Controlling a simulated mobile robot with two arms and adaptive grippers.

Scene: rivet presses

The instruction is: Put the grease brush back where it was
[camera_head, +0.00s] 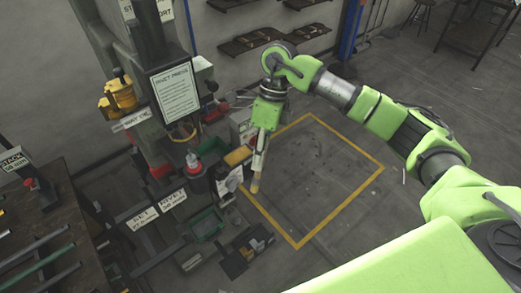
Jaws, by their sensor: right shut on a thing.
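My right gripper (260,152) points down near the middle of the camera_head view, its green arm coming in from the right. It is shut on the grease brush (255,184), whose pale tan tip hangs below the fingers. The upper part of the brush is hidden by the fingers. The brush is in the air in front of the press's lower shelf, by the left edge of the yellow floor outline. My left gripper is out of view.
The rivet press (163,50) with its sign (175,92) stands at the left. A dark can (197,180), a green bin (206,225) and a black tray (245,250) crowd its base. A rack of rods (40,245) is at far left. The yellow-outlined floor (320,175) is clear.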

